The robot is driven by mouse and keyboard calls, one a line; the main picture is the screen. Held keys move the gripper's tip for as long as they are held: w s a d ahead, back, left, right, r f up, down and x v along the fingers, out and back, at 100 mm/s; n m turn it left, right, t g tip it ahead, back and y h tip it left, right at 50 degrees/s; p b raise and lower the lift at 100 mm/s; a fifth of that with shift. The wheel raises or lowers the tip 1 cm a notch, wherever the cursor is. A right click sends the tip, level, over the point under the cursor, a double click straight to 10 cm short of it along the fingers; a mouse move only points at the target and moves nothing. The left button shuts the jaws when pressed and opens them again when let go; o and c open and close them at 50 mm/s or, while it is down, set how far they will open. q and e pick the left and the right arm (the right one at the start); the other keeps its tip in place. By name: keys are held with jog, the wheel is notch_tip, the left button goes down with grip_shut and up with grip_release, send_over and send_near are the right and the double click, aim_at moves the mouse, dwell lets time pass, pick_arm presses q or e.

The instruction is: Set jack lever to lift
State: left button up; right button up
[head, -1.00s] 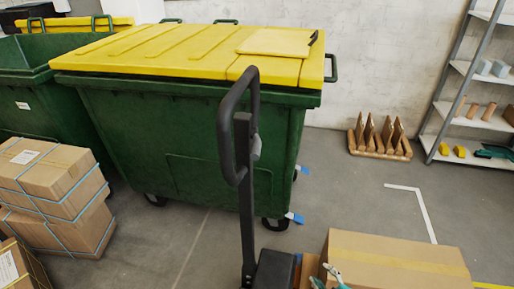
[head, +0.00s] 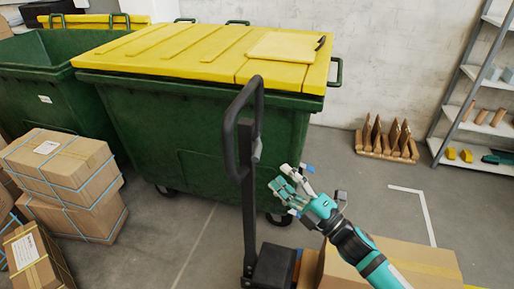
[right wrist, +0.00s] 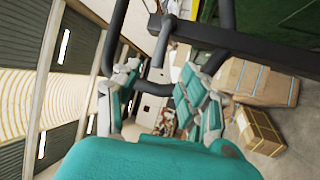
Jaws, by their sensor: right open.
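The pallet jack's black handle (head: 243,120) stands upright, with a looped grip on top of a dark post. A small grey lever (head: 257,149) sits on the right side of the loop's base. My right gripper (head: 283,188) is open and empty, below and to the right of the lever, apart from it in the head view. In the right wrist view, the open fingers (right wrist: 158,88) are seen with the dark handle bars (right wrist: 240,42) beyond them, and a grey piece that looks like the lever (right wrist: 158,72) shows between the fingers. My left gripper is out of view.
A green bin with a yellow lid (head: 200,55) stands behind the handle. Strapped boxes (head: 65,165) are stacked at left. A large carton (head: 420,262) lies below my right arm. A wooden rack (head: 387,140) and a shelf (head: 478,125) stand at right.

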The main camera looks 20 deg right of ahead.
aim_at(257, 154)
jog(key=p+x, duration=0.2)
jog(key=x, duration=0.8)
jog(key=shift+s+p, duration=0.1)
jog(key=shift+p, duration=0.25)
